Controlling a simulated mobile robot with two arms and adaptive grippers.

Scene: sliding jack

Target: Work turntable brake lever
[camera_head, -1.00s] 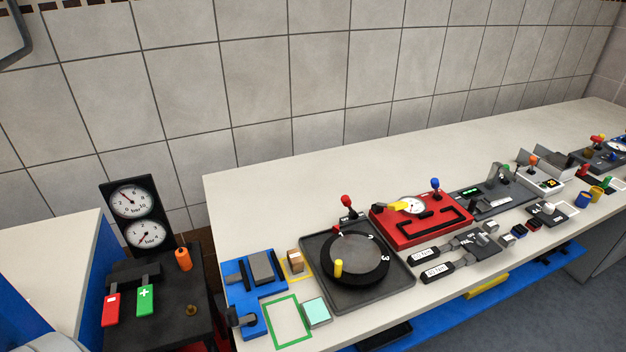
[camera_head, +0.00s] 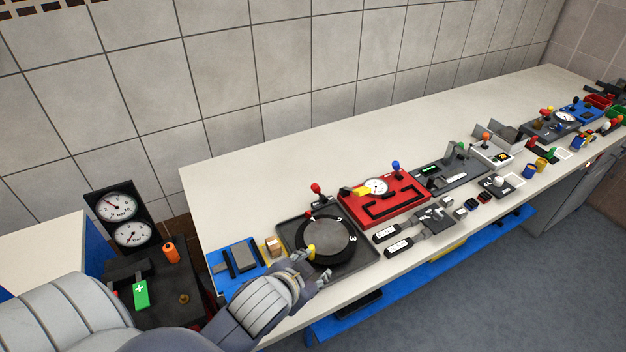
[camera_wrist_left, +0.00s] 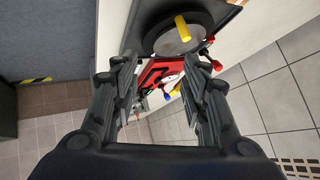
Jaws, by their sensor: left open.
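The turntable is a dark round disc (camera_head: 325,237) on a black square plate (camera_head: 360,258) at the bench's left part; it also shows in the left wrist view (camera_wrist_left: 178,40). A yellow peg (camera_head: 311,251) stands on the disc; it is also in the left wrist view (camera_wrist_left: 182,25). A lever with a red knob (camera_head: 316,188) stands at the plate's back edge and looks like the brake lever. My left gripper (camera_head: 313,268) is open and empty over the plate's front left side, near the peg; whether they touch is unclear. Its open fingers frame the left wrist view (camera_wrist_left: 163,85). My right gripper is not in view.
A red panel (camera_head: 408,209) with a gauge and blue-knobbed lever stands right of the turntable. A blue fixture (camera_head: 222,258) lies left of it, partly behind my arm. A gauge stand (camera_head: 118,218) is at far left. The bench's back strip is clear.

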